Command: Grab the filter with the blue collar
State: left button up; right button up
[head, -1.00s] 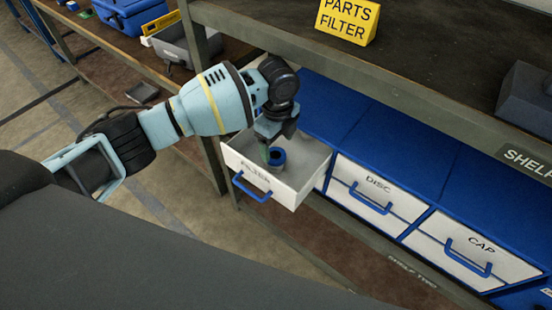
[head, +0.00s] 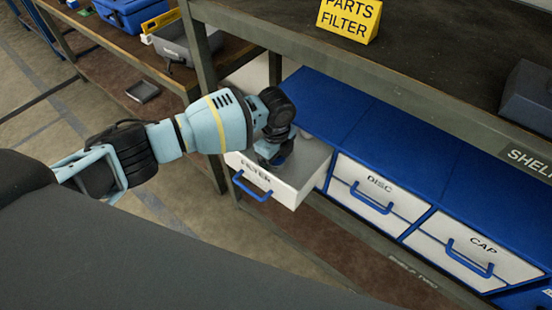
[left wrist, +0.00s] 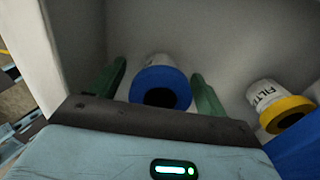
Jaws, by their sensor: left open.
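The filter with the blue collar (left wrist: 160,84) lies in the open FILTER drawer (head: 298,190), its dark opening facing the left wrist camera. My left gripper (left wrist: 158,86) is open, with one green finger on each side of this filter. I cannot tell whether the fingers touch it. A second filter with a yellow collar (left wrist: 286,108) lies to the right in the left wrist view. In the head view my left gripper (head: 274,160) is down in the drawer and hides most of the filter; a bit of blue shows beside it. My right gripper is not in view.
The drawer's walls (left wrist: 72,40) stand close around the gripper. Closed DISC (head: 372,190) and CAP (head: 470,254) drawers are to the right. A shelf board with a yellow PARTS FILTER sign (head: 347,20) and a shelf post (head: 205,100) are near my arm.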

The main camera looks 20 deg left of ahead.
pick_arm(q)
jog(key=shift+c, duration=0.5)
jog(key=c, duration=1)
jog(key=shift+o, duration=0.2)
jog(key=shift+r, duration=0.85)
notch_tip(320, 180, up, 10)
jog(key=shift+p, duration=0.6)
jog(key=s+a, duration=0.3)
jog(key=s, duration=0.5)
jog(key=s+a+p, duration=0.1)
jog(key=s+a, duration=0.2)
jog(key=s, duration=0.6)
jog(key=shift+r, duration=0.15)
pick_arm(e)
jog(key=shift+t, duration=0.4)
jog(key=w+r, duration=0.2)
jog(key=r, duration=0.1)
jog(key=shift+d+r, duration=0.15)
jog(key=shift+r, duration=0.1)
